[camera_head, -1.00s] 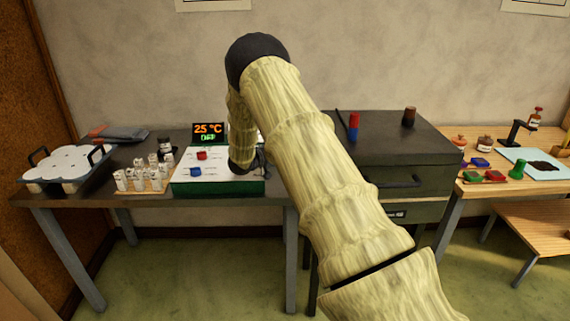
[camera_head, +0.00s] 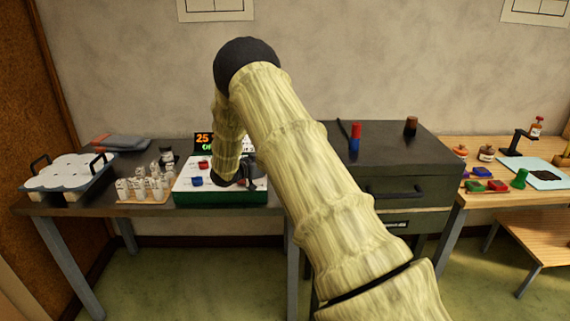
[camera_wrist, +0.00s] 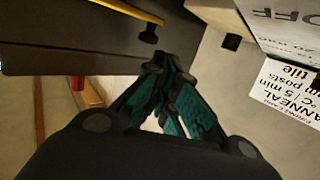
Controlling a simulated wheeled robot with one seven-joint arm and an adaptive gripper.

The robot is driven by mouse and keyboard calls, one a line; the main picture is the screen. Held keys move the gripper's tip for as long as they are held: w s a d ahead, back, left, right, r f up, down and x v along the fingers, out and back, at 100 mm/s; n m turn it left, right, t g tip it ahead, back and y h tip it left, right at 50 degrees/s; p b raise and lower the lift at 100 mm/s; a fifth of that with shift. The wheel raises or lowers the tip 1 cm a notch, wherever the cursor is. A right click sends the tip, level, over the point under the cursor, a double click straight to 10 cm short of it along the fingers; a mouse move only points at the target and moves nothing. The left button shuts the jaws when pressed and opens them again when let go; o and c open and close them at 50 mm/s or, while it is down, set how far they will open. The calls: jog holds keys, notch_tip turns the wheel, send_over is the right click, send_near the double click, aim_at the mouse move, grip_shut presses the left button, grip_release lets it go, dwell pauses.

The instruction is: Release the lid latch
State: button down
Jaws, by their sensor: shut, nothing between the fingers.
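My gripper (camera_wrist: 162,68) is shut and empty; its teal-sided fingers converge at the tips in the wrist view. In the head view my gripper is mostly behind my arm, above the right part of a white-topped, green-based unit (camera_head: 225,197). This unit bears a red block (camera_head: 203,165) and a blue block (camera_head: 197,181). A dark box (camera_head: 415,157) with a front handle (camera_head: 395,193) stands to the right. No latch can be made out with certainty. The wrist view shows a yellow bar (camera_wrist: 128,12) and a small black knob (camera_wrist: 148,36) just beyond my fingertips.
A lit display (camera_head: 204,142) stands behind the unit, partly covered by my arm. A rack of white pieces (camera_head: 145,188) and a handled tray (camera_head: 65,175) are at the left. A printed card (camera_wrist: 285,92) is right of my fingers. A wooden table (camera_head: 463,198) stands far right.

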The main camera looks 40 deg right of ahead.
jog(key=a, duration=0.2)
jog(key=w+a+r+b, duration=0.1)
jog(key=a, duration=0.4)
jog(key=shift+w+r+b, duration=0.15)
jog(key=shift+w+b, duration=0.15)
jog(key=shift+w, duration=0.1)
jog(key=shift+a, duration=0.1)
